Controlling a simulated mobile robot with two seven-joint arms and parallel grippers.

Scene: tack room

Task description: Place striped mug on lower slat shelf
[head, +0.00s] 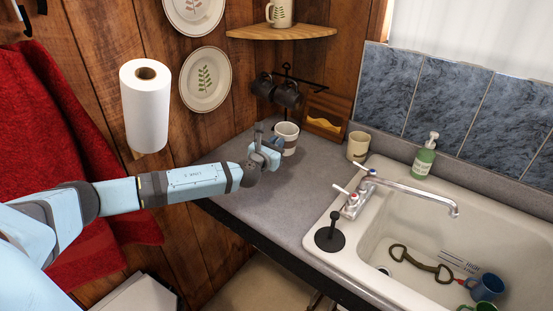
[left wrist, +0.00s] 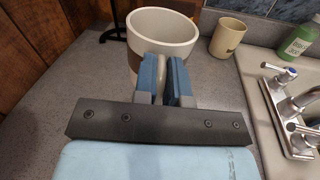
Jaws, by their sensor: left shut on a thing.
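The striped mug (head: 289,132), cream with a brownish band, is upright at the back of the grey counter. In the left wrist view the mug (left wrist: 163,27) is directly in front of my left gripper (left wrist: 166,80), whose blue fingers are shut on its handle. In the head view my left gripper (head: 266,154) reaches over the counter and hides part of the mug. I cannot tell whether the mug's base touches the counter. I cannot make out a lower slat shelf in either view. My right gripper is not in view.
A beige cup (head: 358,146) stands right of the mug, near the sink (head: 374,199) and faucet (head: 415,194). Dark mugs (head: 287,95) hang on a rack behind. A wooden corner shelf (head: 270,33) is above. The counter's front (head: 270,205) is clear.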

